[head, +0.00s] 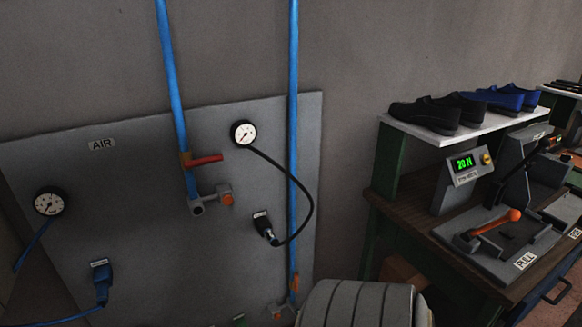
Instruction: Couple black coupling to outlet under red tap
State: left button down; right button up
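The black coupling (266,229) sits at a small labelled holder on the grey wall panel. A black hose loops from it up to a round gauge (243,133). The red tap (206,160) is on the left blue pipe, its lever pointing right. Below it, a grey outlet fitting (212,197) branches right and ends in an orange part (227,199). The coupling is below and right of this outlet, apart from it. Neither gripper is in view.
A blue coupling (102,284) hangs at the panel's lower left. Another fitting (279,312) with an orange lever (295,283) is low on the right blue pipe (293,170). At right, a workbench (395,207) holds a press and shoes. The space between outlet and coupling looks clear.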

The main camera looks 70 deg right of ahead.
aim_at(270, 235)
jog(key=l+z, duration=0.1)
jog(key=z, duration=1.95)
